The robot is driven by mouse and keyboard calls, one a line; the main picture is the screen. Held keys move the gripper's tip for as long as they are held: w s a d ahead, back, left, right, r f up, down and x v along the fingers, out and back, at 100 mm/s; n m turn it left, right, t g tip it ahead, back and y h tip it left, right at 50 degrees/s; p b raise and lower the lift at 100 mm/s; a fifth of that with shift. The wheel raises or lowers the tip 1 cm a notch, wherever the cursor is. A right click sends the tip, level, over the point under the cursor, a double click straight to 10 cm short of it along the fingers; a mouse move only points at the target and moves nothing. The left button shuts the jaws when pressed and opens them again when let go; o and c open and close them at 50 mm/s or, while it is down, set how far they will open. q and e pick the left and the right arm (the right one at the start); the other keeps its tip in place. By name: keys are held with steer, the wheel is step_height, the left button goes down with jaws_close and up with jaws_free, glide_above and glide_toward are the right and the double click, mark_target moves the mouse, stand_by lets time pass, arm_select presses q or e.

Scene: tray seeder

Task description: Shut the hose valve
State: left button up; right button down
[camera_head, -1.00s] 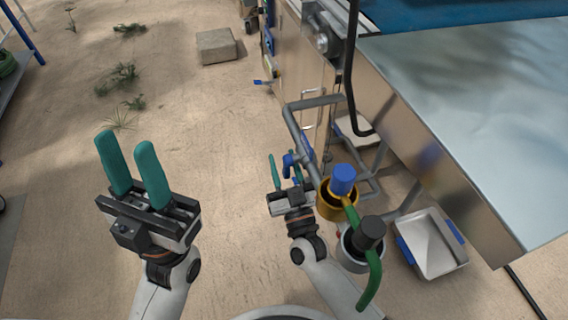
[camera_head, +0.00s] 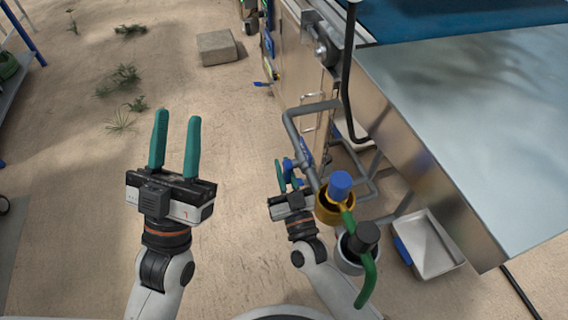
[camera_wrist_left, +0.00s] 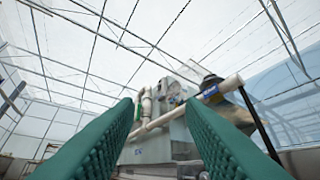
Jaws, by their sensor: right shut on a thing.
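Grey pipes (camera_head: 293,125) run along the machine (camera_head: 385,110). A blue-capped brass-coloured fitting (camera_head: 340,186) and a dark-capped pot (camera_head: 364,238) with a green hose (camera_head: 368,282) stand close to my right arm. A white bin (camera_head: 432,250) lies right. Open sand surrounds my left gripper.

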steer(key=shift+s+g+p, duration=0.15)
steer(key=shift+g+p, duration=0.25)
steer(key=shift+p, duration=0.65)
arm_select(q)
steer(key=w+f+g+y, duration=0.2)
steer(key=w+f+g, duration=0.2)
steer(key=f+g, duration=0.1)
steer(key=shift+w+f+g, duration=0.35)
steer(key=shift+f+g, duration=0.05)
steer(key=shift+f, duration=0.3)
arm_select(e)
steer(key=c, duration=1.4)
jaws_free()
steer(key=shift+c, duration=0.2)
